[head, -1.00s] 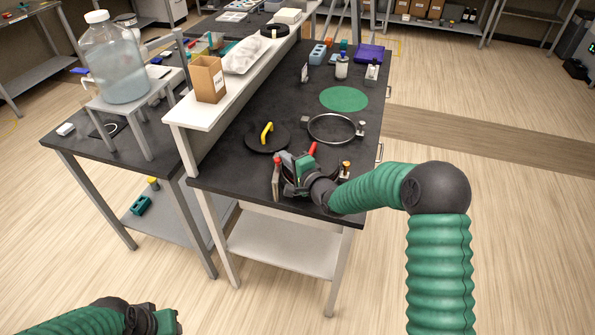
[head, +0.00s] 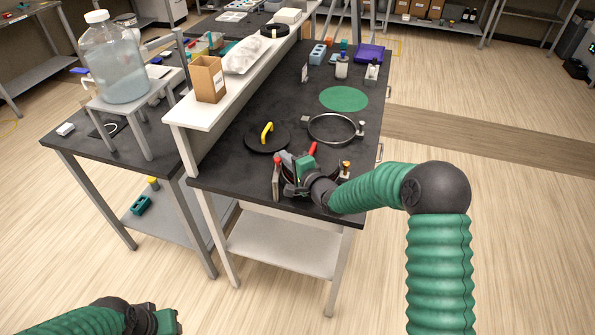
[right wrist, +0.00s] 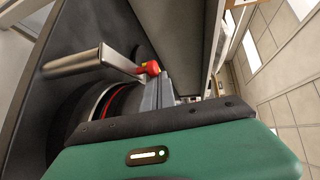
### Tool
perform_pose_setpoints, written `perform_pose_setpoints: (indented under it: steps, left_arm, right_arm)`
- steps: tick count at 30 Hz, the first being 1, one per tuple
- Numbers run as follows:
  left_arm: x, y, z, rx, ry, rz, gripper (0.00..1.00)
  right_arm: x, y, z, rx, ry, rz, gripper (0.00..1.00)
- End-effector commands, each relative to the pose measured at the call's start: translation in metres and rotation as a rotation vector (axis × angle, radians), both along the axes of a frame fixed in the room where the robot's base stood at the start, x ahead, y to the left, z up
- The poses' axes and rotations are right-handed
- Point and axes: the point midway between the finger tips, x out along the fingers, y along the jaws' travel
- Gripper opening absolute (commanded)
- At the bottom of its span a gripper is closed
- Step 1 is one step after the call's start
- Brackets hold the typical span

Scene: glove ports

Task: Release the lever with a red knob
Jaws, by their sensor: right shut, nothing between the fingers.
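My right gripper (head: 287,172) is at the near end of the black bench, over a round fixture with a dark ring. It is shut with nothing between its fingers. A red knob (head: 277,160) shows beside it on the left, and a red piece (head: 312,148) shows just behind it. In the right wrist view a red knob (right wrist: 149,68) sits close to the grey fingers (right wrist: 160,90), at the end of a thin metal rod. I cannot tell whether they touch. The gripper hides much of the fixture. My left gripper (head: 152,320) is low at the left, away from the bench.
Behind the fixture lie a black lid (head: 262,142) with a yellow handle, a metal ring clamp (head: 333,128) and a green disc (head: 344,98). A white raised shelf (head: 186,115) runs along the left. A small post with an orange top (head: 346,167) stands right of the gripper.

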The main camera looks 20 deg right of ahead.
Motion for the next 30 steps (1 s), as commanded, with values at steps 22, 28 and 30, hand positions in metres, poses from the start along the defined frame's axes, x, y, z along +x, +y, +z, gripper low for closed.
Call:
perform_pose_setpoints:
  steps: [22,28,30]
  left_arm:
    - [0.000,0.000,-0.004,0.000,0.000,0.000,0.36]
    - [0.000,0.000,-0.002,0.000,0.000,0.000,0.36]
    - [0.000,0.000,-0.002,0.000,0.000,0.000,0.36]
  right_arm:
    - [-0.119,-0.033,0.023,-0.001,0.002,-0.001,0.00]
    - [-0.150,-0.042,0.028,-0.001,0.003,-0.001,0.00]
    - [-0.156,-0.043,0.029,0.000,0.001,0.000,0.00]
